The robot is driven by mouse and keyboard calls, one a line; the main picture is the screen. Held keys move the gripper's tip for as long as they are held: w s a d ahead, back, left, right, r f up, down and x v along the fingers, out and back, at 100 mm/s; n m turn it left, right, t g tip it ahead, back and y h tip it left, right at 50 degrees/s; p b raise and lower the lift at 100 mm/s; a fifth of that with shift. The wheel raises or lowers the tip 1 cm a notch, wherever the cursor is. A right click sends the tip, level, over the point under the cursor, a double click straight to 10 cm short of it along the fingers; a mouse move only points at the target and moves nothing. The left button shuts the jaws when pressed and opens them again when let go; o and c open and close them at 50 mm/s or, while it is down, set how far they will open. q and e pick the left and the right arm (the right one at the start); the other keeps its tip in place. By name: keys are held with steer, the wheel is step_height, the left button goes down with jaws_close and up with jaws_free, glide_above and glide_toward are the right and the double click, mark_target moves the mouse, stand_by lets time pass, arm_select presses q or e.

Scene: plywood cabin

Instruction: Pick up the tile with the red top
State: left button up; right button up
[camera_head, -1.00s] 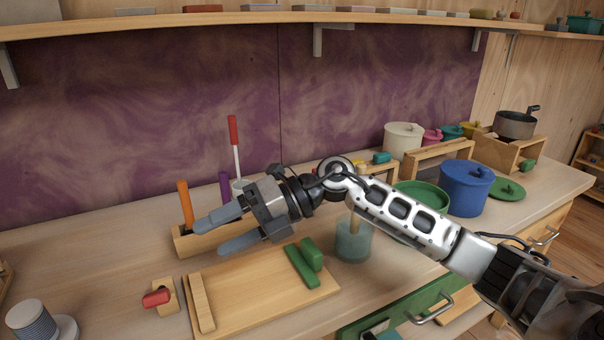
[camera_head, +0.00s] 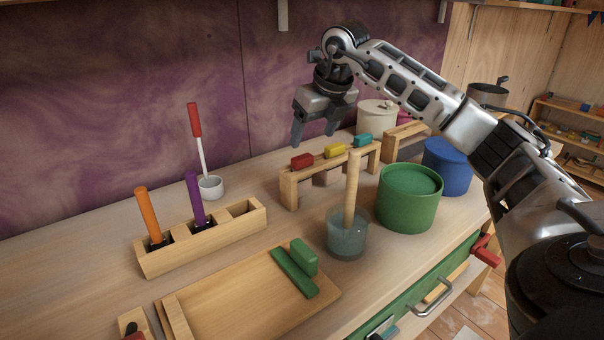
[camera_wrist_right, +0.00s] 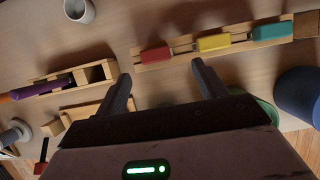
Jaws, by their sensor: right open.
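The tile with the red top (camera_head: 302,161) sits at the left end of a small wooden rack (camera_head: 288,190), beside tiles with a yellow top (camera_head: 335,150) and a teal top (camera_head: 362,140). My right gripper (camera_head: 315,139) is open and empty, above the rack near the red tile, fingers pointing down. In the right wrist view the red tile (camera_wrist_right: 155,55) lies just beyond the gap between the open fingertips (camera_wrist_right: 162,72), apart from them. My left gripper is not in view.
A glass jar with a wooden stick (camera_head: 347,238) and a green pot (camera_head: 408,200) stand in front of the rack. A wooden holder (camera_head: 215,236) with orange and purple handles is at left, near a white cup (camera_head: 211,187). A board (camera_head: 240,305) lies in front.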

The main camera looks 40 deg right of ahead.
mark_target(303, 157)
steer(key=shift+a+p+x, duration=0.15)
steer(key=shift+a+x, duration=0.05)
steer(key=shift+x, duration=1.55)
steer(key=shift+a+p+x, duration=0.15)
steer(key=shift+a+x, duration=0.1)
steer(key=shift+x, duration=1.5)
steer(key=c, duration=0.9)
